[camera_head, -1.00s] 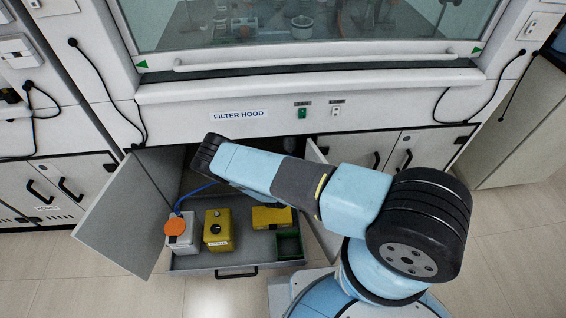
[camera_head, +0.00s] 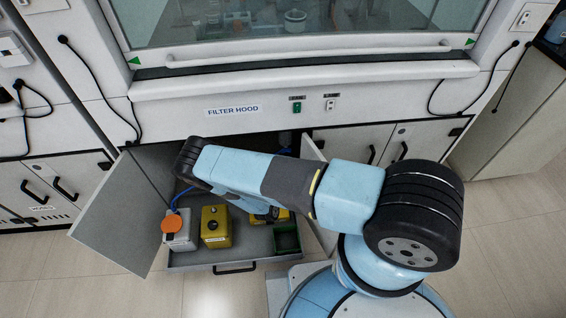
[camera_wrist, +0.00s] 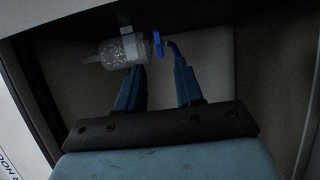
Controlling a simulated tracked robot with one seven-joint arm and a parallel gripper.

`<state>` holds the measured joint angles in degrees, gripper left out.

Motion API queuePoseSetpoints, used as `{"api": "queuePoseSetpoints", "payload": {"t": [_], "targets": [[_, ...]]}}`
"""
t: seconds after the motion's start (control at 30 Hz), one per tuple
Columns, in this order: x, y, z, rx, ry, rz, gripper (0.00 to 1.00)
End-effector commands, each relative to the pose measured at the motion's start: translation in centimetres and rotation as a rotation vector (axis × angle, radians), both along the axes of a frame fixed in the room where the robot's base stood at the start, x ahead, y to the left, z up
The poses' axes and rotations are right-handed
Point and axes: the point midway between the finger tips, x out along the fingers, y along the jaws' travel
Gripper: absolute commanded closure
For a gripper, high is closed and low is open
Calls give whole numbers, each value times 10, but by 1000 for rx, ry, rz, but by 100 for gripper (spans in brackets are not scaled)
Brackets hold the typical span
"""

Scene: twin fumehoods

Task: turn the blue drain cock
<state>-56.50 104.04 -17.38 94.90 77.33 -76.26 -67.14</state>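The blue drain cock (camera_wrist: 158,44) shows in the wrist view as a small upright handle at the right end of a clear cylindrical bowl (camera_wrist: 118,50). The bowl sits near the top of the dark cabinet interior. My gripper (camera_wrist: 155,58) has two blue fingers spread apart. The left fingertip reaches the bowl's underside in the picture, and the right one is just right of the cock. The cock appears between the fingertips; I cannot tell whether either finger touches it.
The cabinet's left door (camera_head: 118,215) stands open. Its pulled-out drawer (camera_head: 215,262) holds a white container with an orange cap (camera_head: 178,240), a yellow container (camera_head: 215,228), another yellow box (camera_head: 262,218) and a green bin (camera_head: 286,238). The hood front (camera_head: 330,118) is above.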

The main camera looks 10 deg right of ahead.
Motion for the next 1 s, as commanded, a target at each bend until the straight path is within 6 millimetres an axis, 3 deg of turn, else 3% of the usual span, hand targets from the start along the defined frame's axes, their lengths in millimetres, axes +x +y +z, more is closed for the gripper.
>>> {"api": "queuePoseSetpoints", "payload": {"t": [0.2,0.4,1.0], "targets": [[-33,14,0,2,1,1,64],[-48,20,0,2,0,-1,64],[-50,21,0,1,1,-1,64]]}}
